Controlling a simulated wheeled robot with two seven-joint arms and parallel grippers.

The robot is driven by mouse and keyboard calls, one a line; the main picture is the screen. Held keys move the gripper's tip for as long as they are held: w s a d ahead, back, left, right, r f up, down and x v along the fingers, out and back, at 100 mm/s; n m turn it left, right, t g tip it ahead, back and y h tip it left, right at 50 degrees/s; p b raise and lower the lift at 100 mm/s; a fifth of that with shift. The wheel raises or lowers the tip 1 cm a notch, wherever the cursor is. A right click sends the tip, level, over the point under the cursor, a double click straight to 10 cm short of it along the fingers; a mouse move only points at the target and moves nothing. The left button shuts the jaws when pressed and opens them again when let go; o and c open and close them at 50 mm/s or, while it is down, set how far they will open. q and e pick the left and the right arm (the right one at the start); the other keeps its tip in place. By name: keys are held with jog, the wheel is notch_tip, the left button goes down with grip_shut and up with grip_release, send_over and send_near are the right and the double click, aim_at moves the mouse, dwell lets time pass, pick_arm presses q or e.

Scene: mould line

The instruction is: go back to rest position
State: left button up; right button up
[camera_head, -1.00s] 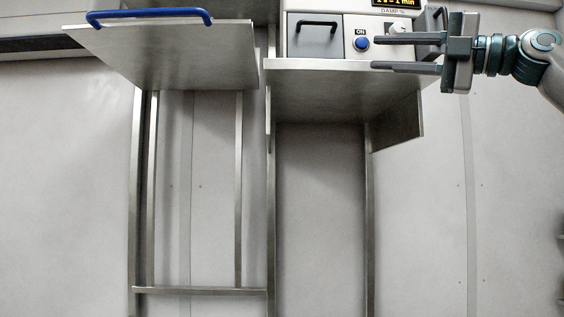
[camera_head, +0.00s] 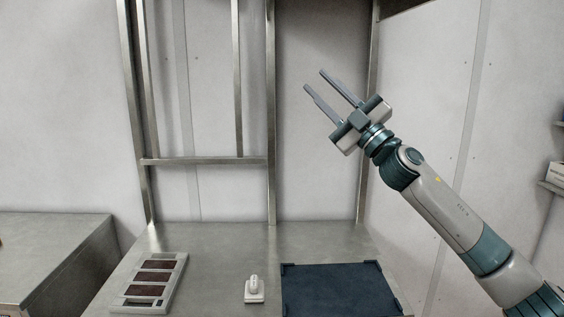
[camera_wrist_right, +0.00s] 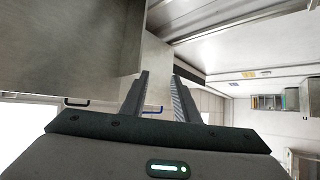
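My right gripper (camera_head: 314,78) is raised in front of the back wall, above the metal table, in the head view. Its two fingers are parallel, apart and empty, and point up and to the left. In the right wrist view the same gripper (camera_wrist_right: 160,88) shows its fingers apart with nothing between them. My left gripper is not in view.
On the metal table (camera_head: 215,240) are a grey tray with dark red panels (camera_head: 152,282), a small white object (camera_head: 254,289) and a dark blue mat (camera_head: 335,290). A metal frame (camera_head: 271,120) stands behind. Another table (camera_head: 55,250) is at left.

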jog(key=s+d+f+m+h, duration=0.2)
jog(key=f+m+h, duration=0.3)
jog(key=f, duration=0.8)
jog(key=s+d+f+m+t+h, duration=0.15)
jog(key=f+m+h, duration=0.4)
jog(key=f, duration=0.85)
jog(key=s+d+f+m+h, duration=0.25)
jog(key=f+m+h, duration=0.3)
jog(key=f, duration=0.75)
jog(key=s+d+f+m+g+h, duration=0.1)
jog(key=s+d+f+g, duration=0.25)
jog(key=s+f, duration=0.75)
jog(key=s+d+f+m+g+h, duration=0.15)
jog(key=s+f+g, duration=0.35)
jog(key=s+f, duration=0.7)
jog(key=s+d+f+g, duration=0.1)
jog(key=s+f+g, duration=0.3)
jog(key=s, duration=0.8)
jog(key=s+d+f+g, duration=0.25)
jog(key=s+f, duration=0.45)
jog(key=s, duration=0.5)
notch_tip(320, 180, down, 28)
jog(key=a+g, duration=0.1)
jog(key=g, duration=0.1)
jog(key=s+d+f+b, duration=0.1)
jog(key=s+d+f, duration=0.2)
jog(key=s+f, duration=1.5)
jog(key=shift+s+f+g, duration=0.2)
jog(key=shift+f+g, duration=0.15)
jog(key=shift+f, duration=0.1)
